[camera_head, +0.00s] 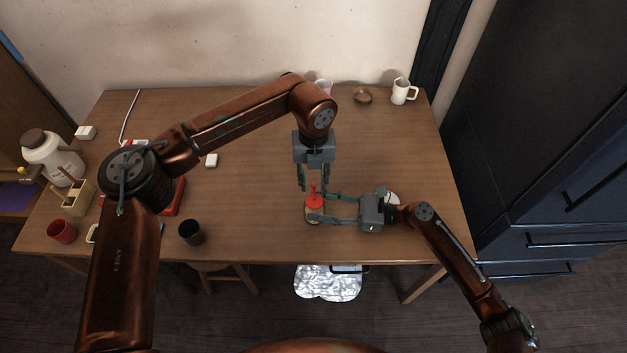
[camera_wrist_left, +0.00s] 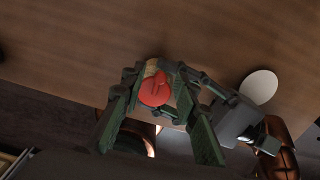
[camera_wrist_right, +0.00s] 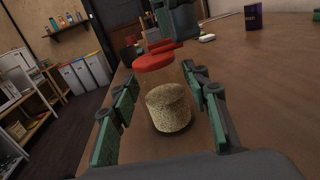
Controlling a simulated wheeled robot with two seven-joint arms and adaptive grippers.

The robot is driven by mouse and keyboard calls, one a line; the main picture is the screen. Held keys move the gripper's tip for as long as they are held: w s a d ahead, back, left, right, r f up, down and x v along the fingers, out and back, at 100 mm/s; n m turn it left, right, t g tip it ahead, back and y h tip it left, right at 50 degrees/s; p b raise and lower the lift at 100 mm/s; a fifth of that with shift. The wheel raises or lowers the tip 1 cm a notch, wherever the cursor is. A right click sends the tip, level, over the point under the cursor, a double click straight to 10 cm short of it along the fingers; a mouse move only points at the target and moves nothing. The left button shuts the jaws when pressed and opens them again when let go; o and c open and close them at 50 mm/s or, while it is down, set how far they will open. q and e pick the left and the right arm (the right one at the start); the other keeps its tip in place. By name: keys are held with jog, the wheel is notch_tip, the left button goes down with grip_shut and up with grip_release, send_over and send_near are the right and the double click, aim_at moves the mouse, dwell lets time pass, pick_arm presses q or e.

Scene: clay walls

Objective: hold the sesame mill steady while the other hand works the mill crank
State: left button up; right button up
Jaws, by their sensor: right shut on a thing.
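The sesame mill has a speckled tan body (camera_wrist_right: 168,108) and a red crank top (camera_head: 314,202) with a small upright knob. It stands near the table's front edge. My right gripper (camera_head: 314,208) comes from the right and is shut on the mill, with a finger on each side of the body. My left gripper (camera_head: 313,188) points down over the mill with its fingers apart. In the left wrist view the red top (camera_wrist_left: 154,90) shows between those fingers; I cannot tell if they touch it. In the right wrist view a red disc (camera_wrist_right: 154,62) shows above and beyond the body.
A black cup (camera_head: 191,232), red cup (camera_head: 62,231), wooden caddy (camera_head: 78,198) and white jug (camera_head: 52,155) stand at the left. A white mug (camera_head: 401,91) and brown bowl (camera_head: 362,95) stand at the back. A white round thing (camera_head: 392,198) lies by my right wrist. The table's middle is mostly clear.

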aim_at(314, 184)
pick_arm(q)
notch_tip(314, 184, up, 12)
pick_arm(e)
jog(key=shift+f, duration=0.1)
dwell(0.5)
pick_arm(q)
jog(key=shift+f, duration=0.1)
pick_arm(e)
jog(key=o, duration=1.4)
